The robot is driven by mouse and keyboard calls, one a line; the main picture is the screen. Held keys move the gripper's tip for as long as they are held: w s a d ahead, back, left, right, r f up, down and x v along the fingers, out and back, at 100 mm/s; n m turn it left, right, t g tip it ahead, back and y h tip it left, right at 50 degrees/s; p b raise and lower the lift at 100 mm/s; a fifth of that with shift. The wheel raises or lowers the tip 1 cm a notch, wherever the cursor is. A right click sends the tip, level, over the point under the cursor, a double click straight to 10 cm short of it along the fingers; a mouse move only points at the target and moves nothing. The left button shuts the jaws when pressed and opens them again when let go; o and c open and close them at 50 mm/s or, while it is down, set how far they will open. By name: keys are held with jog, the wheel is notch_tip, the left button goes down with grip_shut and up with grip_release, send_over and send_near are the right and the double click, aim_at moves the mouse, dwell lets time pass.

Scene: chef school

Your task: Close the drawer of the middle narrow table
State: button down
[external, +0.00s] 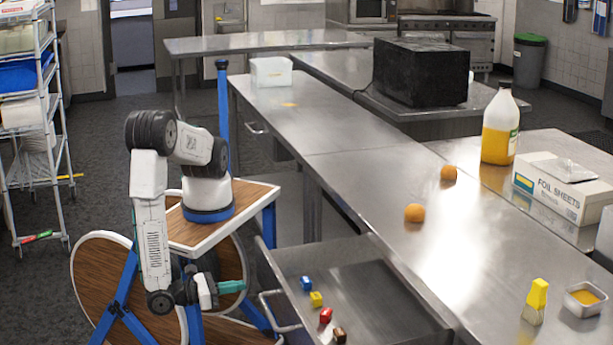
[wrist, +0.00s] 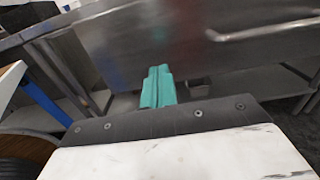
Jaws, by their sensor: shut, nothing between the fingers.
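The drawer (external: 350,272) of the narrow metal table (external: 330,130) is pulled out toward my side in the external view. Its handle (external: 277,312) is at its left end. My gripper (external: 232,286) has teal fingers, shut and empty, left of the drawer front and apart from the handle. In the wrist view my gripper (wrist: 158,86) points at a metal front with a bar handle (wrist: 265,30) at upper right.
On the tabletops are two oranges (external: 414,213) (external: 448,173), a yellow brush (external: 535,302), a small metal tray (external: 584,299), a juice jug (external: 499,128) and a foil box (external: 562,187). A wire shelf (external: 55,150) stands at left. Dark floor (external: 100,190) is clear between.

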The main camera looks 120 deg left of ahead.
jog(key=x, duration=0.5)
jog(key=shift+w+a, duration=0.25)
jog(key=x, duration=2.9)
jog(key=shift+w+a+f, duration=0.15)
jog(key=shift+a, duration=0.1)
jog(key=shift+w+a, duration=0.45)
jog(key=shift+w, duration=0.2)
jog(key=shift+w+a, duration=0.1)
jog(key=shift+a, duration=0.05)
jog(key=shift+s+d, duration=0.35)
jog(key=shift+d, duration=0.05)
send_over(314, 288)
